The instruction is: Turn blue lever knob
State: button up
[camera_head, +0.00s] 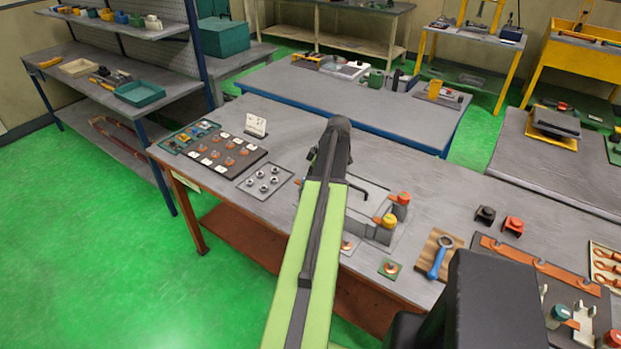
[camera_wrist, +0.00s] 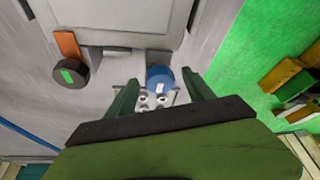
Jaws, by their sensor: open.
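The blue knob (camera_wrist: 160,78) shows in the wrist view as a round blue cap with a small pale mark, above a metal bracket with bolts (camera_wrist: 158,100). My gripper (camera_wrist: 158,84) is open, with a green finger on each side of the knob. The fingertips lie near the knob's sides; I cannot tell whether they touch it. In the head view my arm covers part of the bench fixture (camera_head: 375,232), and I cannot make out this knob or my fingertips there.
A dark tray of parts (camera_head: 222,150) sits left.

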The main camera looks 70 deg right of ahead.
jog(key=p+v, duration=1.5)
jog(key=v, duration=0.2)
jog(key=shift+s+r+p, duration=0.15)
jog(key=shift+p, duration=0.25)
